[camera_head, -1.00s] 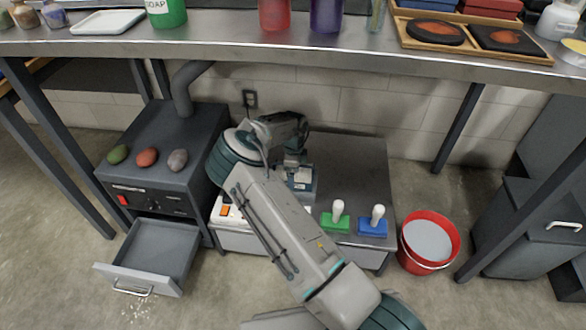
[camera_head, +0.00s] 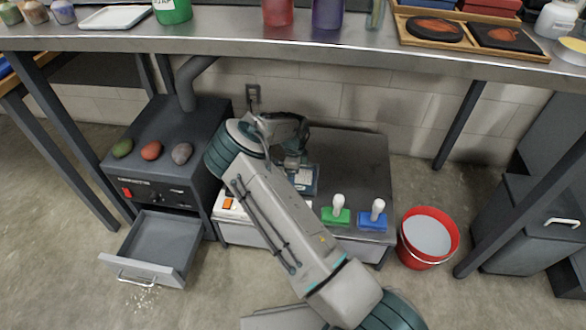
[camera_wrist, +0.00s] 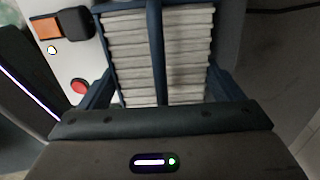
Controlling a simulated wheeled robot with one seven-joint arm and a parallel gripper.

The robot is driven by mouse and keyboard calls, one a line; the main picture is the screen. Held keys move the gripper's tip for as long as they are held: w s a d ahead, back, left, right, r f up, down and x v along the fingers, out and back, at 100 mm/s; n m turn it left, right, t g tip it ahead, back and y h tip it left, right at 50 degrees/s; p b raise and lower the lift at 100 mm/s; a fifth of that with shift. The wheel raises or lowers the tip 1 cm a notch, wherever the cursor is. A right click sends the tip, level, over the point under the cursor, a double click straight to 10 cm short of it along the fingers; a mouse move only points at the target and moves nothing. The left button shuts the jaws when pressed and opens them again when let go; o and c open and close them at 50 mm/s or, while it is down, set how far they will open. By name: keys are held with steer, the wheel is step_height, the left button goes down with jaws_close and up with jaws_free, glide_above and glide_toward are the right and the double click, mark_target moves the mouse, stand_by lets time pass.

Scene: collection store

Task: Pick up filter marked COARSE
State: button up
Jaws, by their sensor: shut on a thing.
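A filter (camera_wrist: 190,60) with pale pleats and a blue frame fills the middle of the wrist view. No marking on it can be read, so I cannot tell whether it says COARSE. My gripper (camera_wrist: 160,90) is shut on it, with a finger at either side of the frame. In the head view the blue-framed filter (camera_head: 304,181) shows beside my gripper (camera_head: 291,164), over the low grey cabinet (camera_head: 350,160). My arm hides part of the filter and the gripper. I cannot tell whether the filter is clear of the surface below.
A white device (camera_head: 232,207) with an orange switch (camera_wrist: 46,28) and red button (camera_wrist: 79,86) is close beside. Green (camera_head: 336,216) and blue (camera_head: 373,220) handled blocks stand right. A red bucket (camera_head: 428,258), an open drawer (camera_head: 150,262) and the bench edge (camera_head: 300,50) surround the area.

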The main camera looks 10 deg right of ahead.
steer(key=shift+s, duration=0.2)
steer(key=o, duration=0.9)
steer(key=shift+a, duration=0.15)
step_height(320, 180, up, 14)
steer(key=p, duration=0.4)
steer(key=shift+f+p, duration=0.1)
steer(key=shift+p, duration=0.3)
